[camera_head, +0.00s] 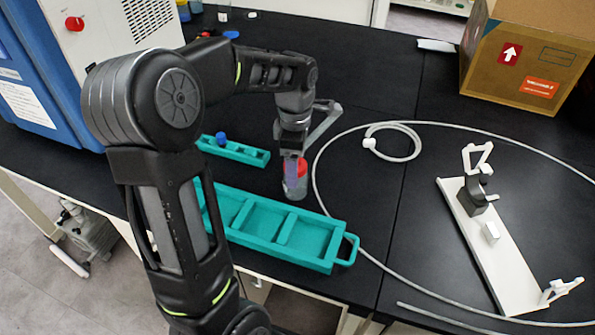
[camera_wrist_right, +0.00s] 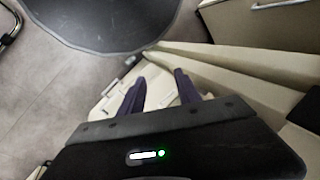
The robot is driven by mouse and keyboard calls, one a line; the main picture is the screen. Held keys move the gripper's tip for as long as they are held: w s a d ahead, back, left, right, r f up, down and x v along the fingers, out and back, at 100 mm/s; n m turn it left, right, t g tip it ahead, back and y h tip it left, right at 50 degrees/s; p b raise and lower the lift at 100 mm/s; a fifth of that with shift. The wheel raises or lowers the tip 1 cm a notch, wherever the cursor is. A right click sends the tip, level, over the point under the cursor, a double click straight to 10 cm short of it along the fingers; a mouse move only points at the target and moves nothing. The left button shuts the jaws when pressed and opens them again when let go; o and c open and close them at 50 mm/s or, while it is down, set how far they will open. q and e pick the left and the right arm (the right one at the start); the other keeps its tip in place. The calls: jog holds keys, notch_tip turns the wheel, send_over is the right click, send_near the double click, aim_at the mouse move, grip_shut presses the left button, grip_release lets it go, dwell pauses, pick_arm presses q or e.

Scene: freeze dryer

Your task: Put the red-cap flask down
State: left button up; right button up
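The red-cap flask (camera_head: 295,188) is a small clear vessel with a red cap, in the head view just behind the teal tray. It is upright, at or very near the black bench top; I cannot tell whether its base touches. My left gripper (camera_head: 292,170) points down over it, with a purple finger against the cap, and appears shut on the flask. The other finger is mostly hidden. My right gripper (camera_wrist_right: 160,78) shows only in the right wrist view. Its two purple fingers are apart with nothing between them, above the floor beside pale cabinet fronts.
The teal tray (camera_head: 343,249) has empty compartments visible. A smaller teal rack (camera_head: 258,157) holds a blue-capped item (camera_head: 221,138). A grey hose (camera_head: 316,180) loops right of the flask. A white stand (camera_head: 500,262) and cardboard box (camera_head: 530,60) are at right.

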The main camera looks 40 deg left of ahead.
pick_arm(q)
jog(key=shift+f, duration=0.35)
dwell(0.3)
grip_shut()
dwell(0.7)
jog(key=shift+r, duration=0.1)
notch_tip(320, 180, up, 10)
jog(key=shift+f, duration=0.1)
dwell(0.4)
dwell(0.4)
